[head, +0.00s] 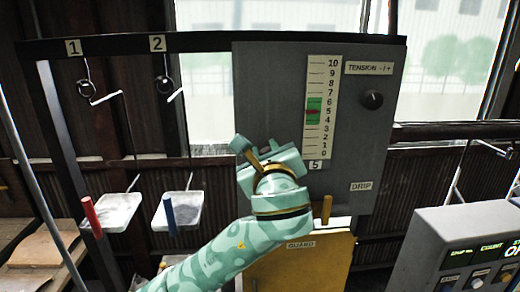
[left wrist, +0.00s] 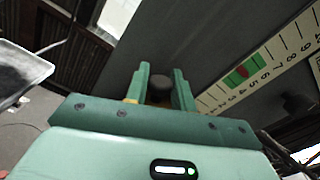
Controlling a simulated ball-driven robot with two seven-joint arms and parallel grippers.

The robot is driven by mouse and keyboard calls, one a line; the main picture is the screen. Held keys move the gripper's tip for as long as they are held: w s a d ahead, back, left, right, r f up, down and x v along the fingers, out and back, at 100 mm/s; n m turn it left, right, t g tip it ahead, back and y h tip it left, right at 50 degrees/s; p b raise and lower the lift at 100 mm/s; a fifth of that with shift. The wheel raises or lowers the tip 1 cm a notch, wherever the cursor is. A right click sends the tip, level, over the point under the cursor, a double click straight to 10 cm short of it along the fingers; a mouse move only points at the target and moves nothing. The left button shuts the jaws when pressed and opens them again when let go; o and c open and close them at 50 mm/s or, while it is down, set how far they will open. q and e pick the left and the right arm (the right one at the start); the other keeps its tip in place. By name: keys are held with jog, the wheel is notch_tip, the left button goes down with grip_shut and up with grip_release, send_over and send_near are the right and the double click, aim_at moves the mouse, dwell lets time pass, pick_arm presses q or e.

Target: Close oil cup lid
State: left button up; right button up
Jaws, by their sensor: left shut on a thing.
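My left gripper (head: 258,152) is at the left lower part of the grey panel, and its arm comes up from below. In the left wrist view its two green fingers (left wrist: 160,82) stand on either side of a dark round cap (left wrist: 161,84), with a little brass showing beneath; I take this to be the oil cup with its lid. The fingers are shut on it. In the head view the gripper and wrist hide most of the cup, and I cannot tell how far the lid is open. My right gripper is not in view.
The grey panel (head: 362,150) carries a tension scale (head: 321,110) and a dark knob (head: 373,99). Below is a yellow guard (head: 318,262) with a wooden handle. Two trays (head: 178,210) hang at the left. A control box (head: 470,255) stands at lower right.

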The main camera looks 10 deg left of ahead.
pick_arm(q)
jog(key=m, duration=0.2)
jog(key=d+f+m, duration=0.1)
jog(key=m, duration=0.1)
jog(key=shift+w+d+f+m, duration=0.15)
jog(key=shift+w+m, duration=0.05)
jog(key=shift+m, duration=0.2)
dwell(0.4)
jog(key=o, duration=0.9)
jog(key=b+v, duration=0.5)
jog(key=v, duration=1.1)
jog(key=shift+s+d, duration=0.15)
